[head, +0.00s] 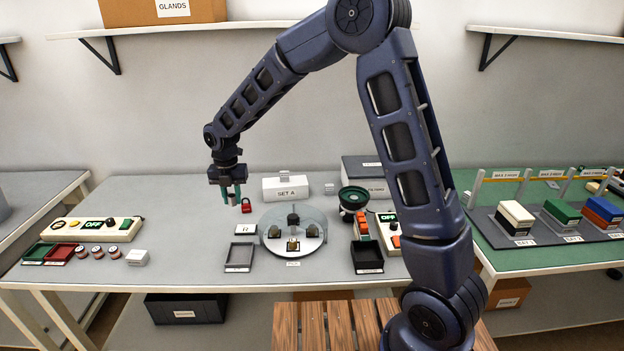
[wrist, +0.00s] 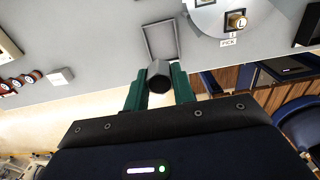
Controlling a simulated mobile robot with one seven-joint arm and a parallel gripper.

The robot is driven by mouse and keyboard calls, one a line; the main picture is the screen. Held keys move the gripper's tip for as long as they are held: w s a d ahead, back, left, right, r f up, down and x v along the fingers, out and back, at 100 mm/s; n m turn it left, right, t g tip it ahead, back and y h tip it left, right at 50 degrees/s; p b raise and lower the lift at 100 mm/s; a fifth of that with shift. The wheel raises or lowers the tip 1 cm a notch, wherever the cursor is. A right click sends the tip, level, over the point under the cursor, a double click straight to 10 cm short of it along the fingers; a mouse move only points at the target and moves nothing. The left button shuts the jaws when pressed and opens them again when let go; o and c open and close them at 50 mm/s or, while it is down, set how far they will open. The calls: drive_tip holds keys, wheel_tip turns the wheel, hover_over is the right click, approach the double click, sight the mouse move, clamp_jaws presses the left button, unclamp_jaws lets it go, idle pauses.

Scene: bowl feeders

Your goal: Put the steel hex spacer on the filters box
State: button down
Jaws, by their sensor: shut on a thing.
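My gripper (head: 232,197) hangs above the left part of the grey table in the head view. In the wrist view its green fingers (wrist: 158,88) are shut on the steel hex spacer (wrist: 159,75), a dark grey six-sided piece seen from one end. In the head view I cannot make the spacer out clearly between the fingers. The filters box (head: 362,167) is a dark grey box at the back of the table, right of the gripper. The green bowl feeder and my arm hide parts of it.
A white SET A box (head: 286,194) with a small grey piece on it stands between gripper and filters box. A red padlock (head: 246,206) is near the fingers. A round plate (head: 270,219), green bowl feeder (head: 353,194) and grey tray (head: 240,257) stand around.

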drive_tip(key=w+d+r+m, duration=0.1)
drive_tip(key=w+d+m, duration=0.1)
drive_tip(key=w+d, duration=0.35)
drive_tip(key=w+d+r+m, duration=0.2)
drive_tip(key=w, duration=0.6)
wheel_tip(320, 180, up, 9)
drive_tip(key=m, duration=1.4)
hover_over(373, 165)
drive_tip(key=f, duration=1.9)
drive_tip(key=shift+w+f, duration=0.15)
drive_tip(key=shift+w, duration=0.1)
drive_tip(key=shift+f, duration=0.1)
drive_tip(key=c, duration=1.2)
unclamp_jaws()
drive_tip(key=shift+o, duration=0.2)
